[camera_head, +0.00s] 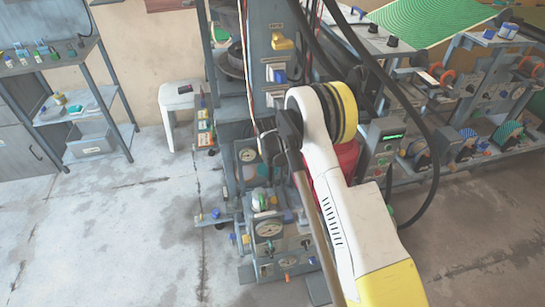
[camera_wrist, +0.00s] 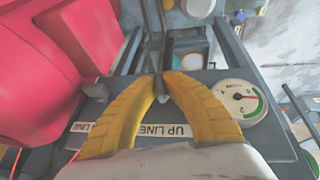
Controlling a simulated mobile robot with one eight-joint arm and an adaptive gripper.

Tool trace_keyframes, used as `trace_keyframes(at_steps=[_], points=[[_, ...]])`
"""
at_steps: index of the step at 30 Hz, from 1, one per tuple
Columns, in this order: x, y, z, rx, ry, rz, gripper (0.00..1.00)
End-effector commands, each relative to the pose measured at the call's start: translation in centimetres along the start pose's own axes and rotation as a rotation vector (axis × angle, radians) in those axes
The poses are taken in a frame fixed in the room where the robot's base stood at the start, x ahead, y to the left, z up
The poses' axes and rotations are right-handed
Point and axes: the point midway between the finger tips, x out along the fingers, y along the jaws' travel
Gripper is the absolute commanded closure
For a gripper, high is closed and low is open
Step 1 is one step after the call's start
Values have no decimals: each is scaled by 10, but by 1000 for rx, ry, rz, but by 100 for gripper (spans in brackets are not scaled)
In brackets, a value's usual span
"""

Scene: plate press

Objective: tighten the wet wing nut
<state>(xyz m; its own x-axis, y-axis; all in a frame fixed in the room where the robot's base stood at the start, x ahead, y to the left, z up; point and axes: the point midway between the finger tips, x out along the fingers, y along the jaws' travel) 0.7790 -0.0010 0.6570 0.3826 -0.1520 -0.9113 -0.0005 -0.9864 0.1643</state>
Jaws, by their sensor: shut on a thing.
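In the wrist view, my gripper (camera_wrist: 166,80) has its two yellow fingers brought together at the tips. They are shut on a small grey part (camera_wrist: 163,97), mostly hidden between and behind them. I cannot tell for sure that it is the wing nut, and no wetness shows on it. It sits just above a dark panel with a white "UP LINE" label (camera_wrist: 172,131). A dark upright bar runs away behind the fingertips. In the head view my arm reaches to the press (camera_head: 270,190), and the fingers are hidden.
A round gauge (camera_wrist: 238,102) is right of the fingers, and a large red body (camera_wrist: 60,70) is close on the left. A white stool (camera_head: 180,97) and a shelf (camera_head: 85,125) stand left. A bench with several parts (camera_head: 470,110) stands right. The left floor is mostly clear.

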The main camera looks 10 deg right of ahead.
Motion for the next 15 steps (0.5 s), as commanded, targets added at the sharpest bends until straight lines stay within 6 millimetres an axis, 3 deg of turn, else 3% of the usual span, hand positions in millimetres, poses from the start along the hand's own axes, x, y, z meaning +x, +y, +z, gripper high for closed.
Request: trace_keyframes(at_steps=[15], points=[[1,4,-2,173,6,-406,100]])
